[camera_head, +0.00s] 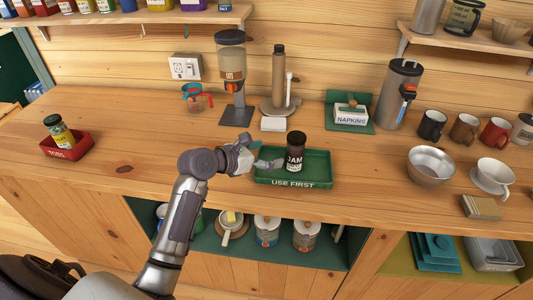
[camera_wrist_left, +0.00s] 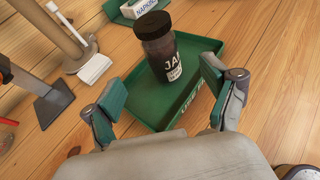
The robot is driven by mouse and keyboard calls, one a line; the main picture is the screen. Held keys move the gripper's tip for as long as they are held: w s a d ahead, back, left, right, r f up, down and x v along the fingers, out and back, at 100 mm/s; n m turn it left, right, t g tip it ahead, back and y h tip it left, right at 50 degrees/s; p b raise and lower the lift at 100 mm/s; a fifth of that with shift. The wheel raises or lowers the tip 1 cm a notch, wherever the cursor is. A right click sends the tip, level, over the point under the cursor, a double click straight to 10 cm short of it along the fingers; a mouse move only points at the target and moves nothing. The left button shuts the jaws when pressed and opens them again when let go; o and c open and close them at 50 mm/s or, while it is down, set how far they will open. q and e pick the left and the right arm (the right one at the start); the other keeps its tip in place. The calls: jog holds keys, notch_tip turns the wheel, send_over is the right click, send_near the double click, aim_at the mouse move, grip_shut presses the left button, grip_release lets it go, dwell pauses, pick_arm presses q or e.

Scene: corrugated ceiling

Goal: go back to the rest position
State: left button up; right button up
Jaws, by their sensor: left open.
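My left gripper (camera_head: 262,154) reaches over the counter from the left, at the left edge of a green tray (camera_head: 262,180) lettered "USE FIRST". A dark jar (camera_head: 295,152) labelled "JAM" stands upright on this tray. In the left wrist view the gripper (camera_wrist_left: 165,100) is open, its two fingers wide apart, with the jar (camera_wrist_left: 160,48) beyond them and nothing between the pads. The tray (camera_wrist_left: 205,72) lies under the jar. My right gripper is not in either view.
A red tray (camera_head: 80,147) with a yellow-labelled jar (camera_head: 59,132) sits at the left. Behind stand a dispenser (camera_head: 232,70), a paper-towel holder (camera_head: 279,75) and a napkin box (camera_head: 350,115). A metal bowl (camera_head: 431,167) and mugs are at the right. The left counter is mostly clear.

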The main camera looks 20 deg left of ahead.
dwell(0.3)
pick_arm(q)
jog(key=s+f+m, duration=0.1)
jog(key=m, duration=0.1)
jog(key=s+d+f+m+g, duration=0.1)
jog(key=s+f+m, duration=0.1)
jog(key=s+d+f+m+g, duration=0.1)
jog(key=s+f+m, duration=0.1)
jog(key=shift+d+f+y, duration=0.1)
jog(key=shift+f+y, duration=0.1)
jog(key=shift+y, duration=0.1)
jog(key=s+d+f+m+g+y, duration=0.1)
jog(key=s+f+m+g+y, duration=0.25)
jog(key=s+m, duration=1)
jog(key=s+d+f+m+g+y, duration=0.1)
jog(key=s+f+m+g+y, duration=0.3)
jog(key=s+m, duration=1)
notch_tip(320, 180, down, 29)
jog(key=s+h, duration=0.2)
jog(key=s, duration=0.1)
jog(key=s+a+f+g, duration=0.1)
jog(key=s+a+f, duration=0.1)
jog(key=s+f, duration=1.2)
jog(key=shift+s+a, duration=0.4)
jog(key=shift+s, duration=0.3)
